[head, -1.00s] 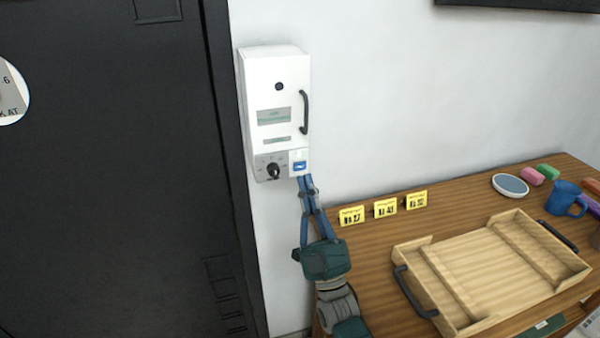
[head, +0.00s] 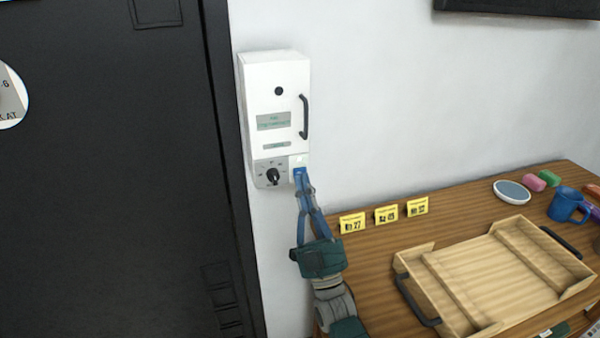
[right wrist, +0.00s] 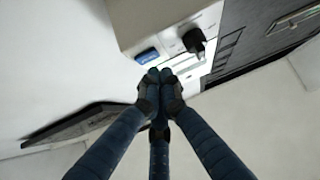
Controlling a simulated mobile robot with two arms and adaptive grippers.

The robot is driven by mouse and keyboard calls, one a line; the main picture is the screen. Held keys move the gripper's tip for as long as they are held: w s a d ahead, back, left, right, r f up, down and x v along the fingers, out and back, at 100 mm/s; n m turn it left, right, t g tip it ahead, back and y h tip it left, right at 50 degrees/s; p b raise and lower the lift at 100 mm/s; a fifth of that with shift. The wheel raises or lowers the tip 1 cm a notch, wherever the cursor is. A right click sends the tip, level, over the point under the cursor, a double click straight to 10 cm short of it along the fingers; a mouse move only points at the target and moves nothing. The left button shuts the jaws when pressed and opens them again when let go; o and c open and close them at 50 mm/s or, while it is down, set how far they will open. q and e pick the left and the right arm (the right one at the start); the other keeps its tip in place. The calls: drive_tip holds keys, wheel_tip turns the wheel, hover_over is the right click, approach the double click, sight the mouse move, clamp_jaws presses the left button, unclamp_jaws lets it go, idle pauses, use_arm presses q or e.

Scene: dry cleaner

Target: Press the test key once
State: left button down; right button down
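A white wall box (head: 275,105) has a display (head: 273,121), a black rotary knob (head: 273,177) and a blue key (right wrist: 147,56) at its lower right corner. I cannot read a label that names the test key. My right gripper (head: 299,172) reaches up to that corner with its fingers together and nothing between them. In the head view its tips largely cover the blue key. In the right wrist view the fingertips (right wrist: 160,74) are right beside the blue key; I cannot tell whether they touch the panel. My left gripper is out of view.
A black handle (head: 304,117) sticks out of the box's right side. A dark door (head: 110,170) is at left. The wooden table (head: 380,240) at right holds yellow cards (head: 386,214), a wooden tray (head: 415,262), a blue mug (head: 565,204) and a round dish (head: 511,191).

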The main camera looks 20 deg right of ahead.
drive_tip(key=shift+w, duration=0.2)
idle(0.6)
drive_tip(key=shift+w+b, duration=0.25)
drive_tip(key=shift+b, duration=0.05)
drive_tip(key=shift+w, duration=0.3)
idle(0.5)
drive_tip(key=shift+s, duration=0.75)
drive_tip(key=s+p, duration=0.2)
drive_tip(key=s, duration=0.3)
drive_tip(key=shift+p, duration=0.3)
